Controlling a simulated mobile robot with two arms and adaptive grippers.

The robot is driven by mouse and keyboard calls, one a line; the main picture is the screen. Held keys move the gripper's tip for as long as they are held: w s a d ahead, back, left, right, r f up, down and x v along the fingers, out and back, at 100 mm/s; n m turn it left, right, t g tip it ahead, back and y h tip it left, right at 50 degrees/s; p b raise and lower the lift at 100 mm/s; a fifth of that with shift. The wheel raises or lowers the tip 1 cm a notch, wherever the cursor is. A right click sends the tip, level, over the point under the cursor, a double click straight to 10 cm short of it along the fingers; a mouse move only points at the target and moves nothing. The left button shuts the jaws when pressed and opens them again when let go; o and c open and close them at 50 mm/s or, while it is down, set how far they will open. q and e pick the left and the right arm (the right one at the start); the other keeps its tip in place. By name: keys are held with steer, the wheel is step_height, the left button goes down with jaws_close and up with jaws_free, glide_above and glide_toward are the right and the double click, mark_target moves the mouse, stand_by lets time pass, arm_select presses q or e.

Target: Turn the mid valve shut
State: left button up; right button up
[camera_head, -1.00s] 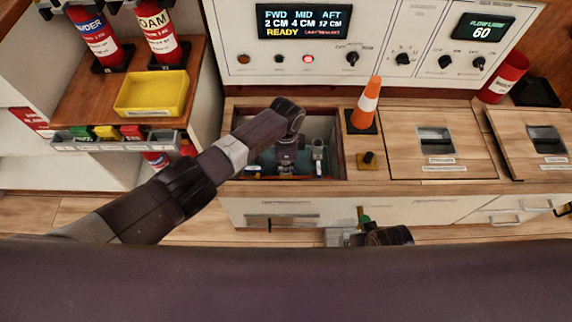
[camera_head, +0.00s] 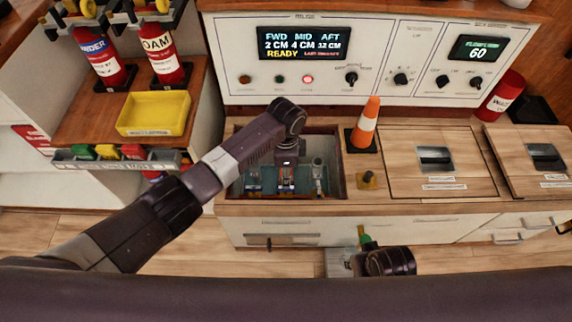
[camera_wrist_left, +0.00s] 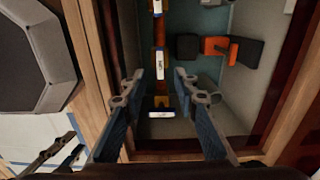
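The open hatch (camera_head: 334,190) in the counter holds a row of small valve fittings. The middle fitting (camera_head: 287,183), with red on it, lies under my left gripper (camera_head: 287,163) and is partly covered by it. In the left wrist view, my left gripper (camera_wrist_left: 161,88) is open, with its fingers on either side of the labelled row. A white-labelled fitting (camera_wrist_left: 160,64) shows just beyond the fingertips; its label is too small to read. I see no contact. My right gripper (camera_head: 340,262) is low in front of the counter; its fingers look apart in the left wrist view (camera_wrist_left: 62,152).
A black-and-orange part (camera_wrist_left: 216,46) lies beside the row in the hatch. The display (camera_head: 303,43) reads FWD 2, MID 4, AFT 12 CM, READY. A yellow tray (camera_head: 153,114) sits at left.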

arm_select(q)
steer(key=shift+r, duration=2.8)
